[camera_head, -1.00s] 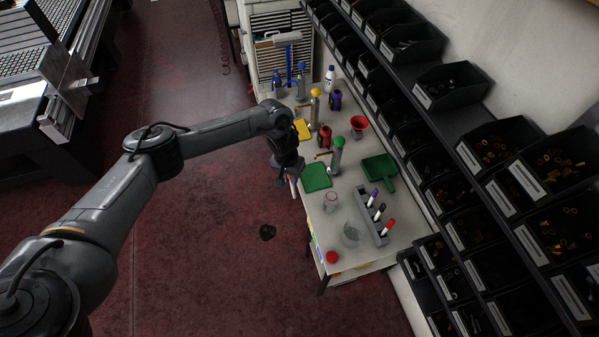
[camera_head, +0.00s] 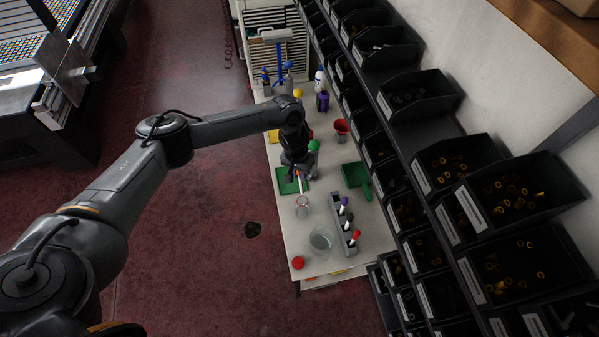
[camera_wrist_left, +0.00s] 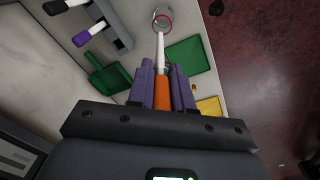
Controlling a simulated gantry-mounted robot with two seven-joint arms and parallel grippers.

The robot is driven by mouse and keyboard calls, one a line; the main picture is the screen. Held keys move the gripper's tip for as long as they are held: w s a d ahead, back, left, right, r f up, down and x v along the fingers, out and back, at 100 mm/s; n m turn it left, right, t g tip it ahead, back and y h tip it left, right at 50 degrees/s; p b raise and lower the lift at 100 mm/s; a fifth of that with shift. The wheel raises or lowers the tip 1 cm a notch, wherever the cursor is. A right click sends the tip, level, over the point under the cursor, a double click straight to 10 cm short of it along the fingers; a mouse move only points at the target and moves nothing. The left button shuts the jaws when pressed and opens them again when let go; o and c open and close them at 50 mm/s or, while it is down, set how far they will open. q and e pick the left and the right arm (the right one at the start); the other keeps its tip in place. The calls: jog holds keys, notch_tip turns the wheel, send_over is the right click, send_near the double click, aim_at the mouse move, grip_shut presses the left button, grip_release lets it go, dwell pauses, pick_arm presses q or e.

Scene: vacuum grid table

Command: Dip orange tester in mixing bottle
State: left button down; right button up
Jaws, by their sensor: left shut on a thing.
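My left gripper (camera_head: 298,170) is above the table, over the near green square (camera_head: 287,182). In the left wrist view its purple fingers (camera_wrist_left: 162,78) are shut on the orange tester (camera_wrist_left: 162,92), whose white shaft points away from the gripper. In the head view the tester's pale tip (camera_head: 301,184) shows just below the gripper. A clear vessel with a red ring (camera_head: 303,207) stands close in front of the tip; it also shows in the left wrist view (camera_wrist_left: 162,19). The tip looks near the vessel's rim; I cannot tell whether it is inside. Which vessel is the mixing bottle is unclear.
A larger clear vessel (camera_head: 321,239), a grey rack with markers (camera_head: 345,222) and a red lid (camera_head: 298,263) are near the front. Shelves of black bins (camera_head: 420,95) border the table's right.

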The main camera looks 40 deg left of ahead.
pick_arm(q)
jog(key=shift+f+b, duration=2)
jog(key=shift+b, duration=0.05)
jog(key=shift+f+b, duration=0.7)
jog(key=shift+f, duration=1.25)
notch_tip(320, 180, down, 9)
jog(key=b, duration=0.4)
jog(key=shift+r, duration=0.2)
jog(key=p, duration=1.8)
send_near(300, 183)
jog(key=f, duration=0.2)
jog(key=w+f, duration=0.1)
jog(key=f, duration=0.2)
jog(key=shift+w, duration=0.1)
